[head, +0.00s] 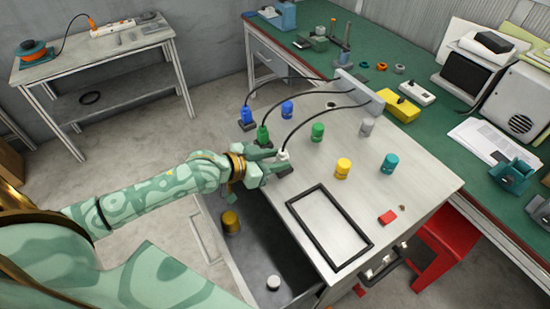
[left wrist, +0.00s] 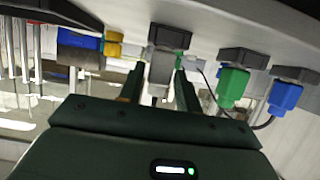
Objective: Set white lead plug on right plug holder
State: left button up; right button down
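The white lead plug (head: 284,155) is at the near left edge of the light table, at the right plug holder (head: 285,171), a dark block. My left gripper (head: 270,160) is at this plug. In the left wrist view the plug (left wrist: 161,66) is between my two fingers (left wrist: 159,92), with a visible gap on each side, and its end meets the dark holder (left wrist: 170,37). The fingers look open. The blue lead plug (head: 246,114) and the green lead plug (head: 263,134) stand in the other holders. My right gripper is not in view.
Black leads run to a grey block (head: 360,91). Blue, green, grey, yellow (head: 343,168) and teal (head: 390,163) knobs stand on the table. An open drawer (head: 262,235) is below my gripper.

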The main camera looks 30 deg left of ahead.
aim_at(278, 159)
pick_arm(q)
jog(key=p+v, duration=0.2)
jog(key=v, duration=0.1)
jog(key=shift+s+r+p, duration=0.15)
jog(key=shift+r+p, duration=0.05)
jog(key=shift+p, duration=0.1)
jog(key=p+v, duration=0.5)
jog(key=v, duration=0.2)
jog(key=shift+s+a, duration=0.25)
jog(key=shift+a, duration=0.05)
jog(key=shift+f, duration=0.1)
dwell(0.5)
